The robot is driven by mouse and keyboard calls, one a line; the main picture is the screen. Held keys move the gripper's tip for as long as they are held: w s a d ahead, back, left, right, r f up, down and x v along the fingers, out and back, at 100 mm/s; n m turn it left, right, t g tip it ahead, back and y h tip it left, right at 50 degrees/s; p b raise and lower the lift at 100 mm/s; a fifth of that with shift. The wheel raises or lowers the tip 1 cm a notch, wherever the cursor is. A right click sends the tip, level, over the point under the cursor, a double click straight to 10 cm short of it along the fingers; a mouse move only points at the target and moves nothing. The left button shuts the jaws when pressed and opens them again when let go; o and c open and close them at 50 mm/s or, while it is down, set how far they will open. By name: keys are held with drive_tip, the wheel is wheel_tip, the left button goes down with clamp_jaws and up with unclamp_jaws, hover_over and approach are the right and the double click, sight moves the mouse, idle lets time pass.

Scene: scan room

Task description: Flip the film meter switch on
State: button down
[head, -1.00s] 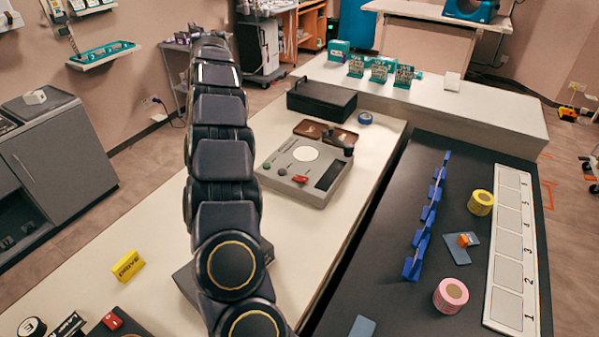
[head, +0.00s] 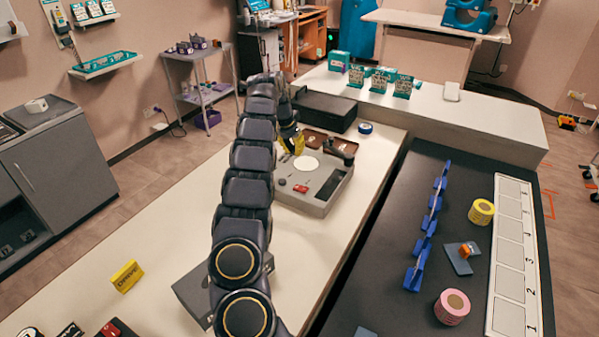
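A grey bench device (head: 318,203) with a round white disc and a dark lever arm stands on the white counter; it looks like the film meter. A red switch (head: 301,188) sits on its front part; its on or off position is too small to tell. My gripper (head: 297,148), dark with yellow parts, hangs at the back left of the device, near the white disc and behind the red switch. It appears apart from the switch. Its fingertips are small and partly hidden, so I cannot tell whether they are open.
A black box (head: 322,110) and brown trays (head: 333,143) lie behind the device, with a blue tape roll (head: 365,128) beside them. A yellow box (head: 127,276) and another red switch (head: 112,328) are at front left. The counter left of my arm is largely clear.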

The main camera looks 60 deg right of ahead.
sight(303, 187)
drive_tip(key=x, duration=0.8)
drive_tip(key=a+x, duration=0.1)
drive_tip(key=x, duration=0.3)
drive_tip(key=shift+s+d+f, duration=0.1)
drive_tip(key=shift+s+f, duration=0.1)
drive_tip(key=shift+f, duration=0.65)
